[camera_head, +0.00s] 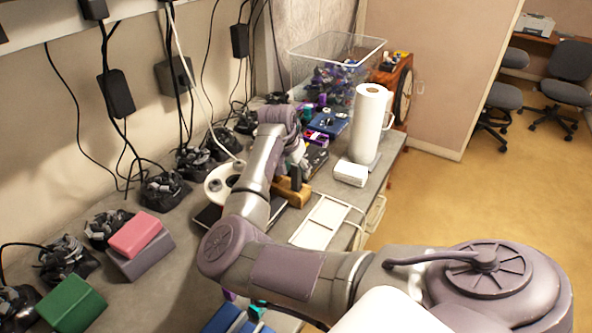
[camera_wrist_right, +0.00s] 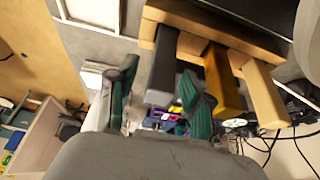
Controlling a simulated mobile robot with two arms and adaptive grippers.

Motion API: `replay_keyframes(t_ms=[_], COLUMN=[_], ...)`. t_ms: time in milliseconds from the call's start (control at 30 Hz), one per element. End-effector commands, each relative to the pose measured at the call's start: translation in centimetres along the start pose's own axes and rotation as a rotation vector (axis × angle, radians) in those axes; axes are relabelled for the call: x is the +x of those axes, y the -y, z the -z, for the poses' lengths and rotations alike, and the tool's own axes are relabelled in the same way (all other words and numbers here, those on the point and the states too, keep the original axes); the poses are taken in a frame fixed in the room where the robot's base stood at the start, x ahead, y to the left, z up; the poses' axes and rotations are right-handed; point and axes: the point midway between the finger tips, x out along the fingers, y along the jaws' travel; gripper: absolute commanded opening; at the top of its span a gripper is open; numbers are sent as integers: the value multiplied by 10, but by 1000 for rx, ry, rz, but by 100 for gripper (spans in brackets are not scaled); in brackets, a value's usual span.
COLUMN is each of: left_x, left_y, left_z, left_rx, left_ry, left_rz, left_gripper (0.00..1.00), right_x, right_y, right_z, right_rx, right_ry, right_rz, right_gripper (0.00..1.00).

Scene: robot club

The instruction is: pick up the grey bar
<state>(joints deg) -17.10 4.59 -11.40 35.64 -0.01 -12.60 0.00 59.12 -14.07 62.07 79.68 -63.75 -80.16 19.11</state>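The grey bar (camera_wrist_right: 163,68) stands out of a wooden holder (camera_wrist_right: 218,28) in the right wrist view, beside a brown bar (camera_wrist_right: 222,82) and a pale wooden bar (camera_wrist_right: 266,97). My right gripper (camera_wrist_right: 160,100) has its two green fingers apart, one on each side of the grey bar. A gap shows on the left side; contact on the right side cannot be told. In the head view the right gripper (camera_head: 298,158) is over the wooden holder (camera_head: 292,193), and my arm hides part of it. My left gripper is not in view.
A paper towel roll (camera_head: 368,125) and a white box (camera_head: 351,172) stand right of the holder. A wire basket (camera_head: 335,62) is behind. Red (camera_head: 135,235) and green (camera_head: 70,305) boxes and several dark bundles line the bench at left. A white tray (camera_head: 322,222) lies in front.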

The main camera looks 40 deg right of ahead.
Motion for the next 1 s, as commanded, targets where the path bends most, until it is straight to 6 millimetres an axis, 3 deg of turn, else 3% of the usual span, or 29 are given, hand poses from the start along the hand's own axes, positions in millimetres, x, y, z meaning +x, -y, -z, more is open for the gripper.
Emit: replay_keyframes(t_ms=[33,267,800,1000], left_x=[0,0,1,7], left_y=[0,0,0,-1], left_z=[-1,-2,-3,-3], left_rx=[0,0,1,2], left_ry=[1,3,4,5], left_rz=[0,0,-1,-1], left_gripper=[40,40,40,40], right_x=[0,-1,-3,-14], right_y=[0,0,0,1], right_z=[0,0,2,7], right_rx=[0,0,1,3], right_ry=[0,0,-4,-6], right_rz=[0,0,2,3], right_gripper=[38,0,0,0])
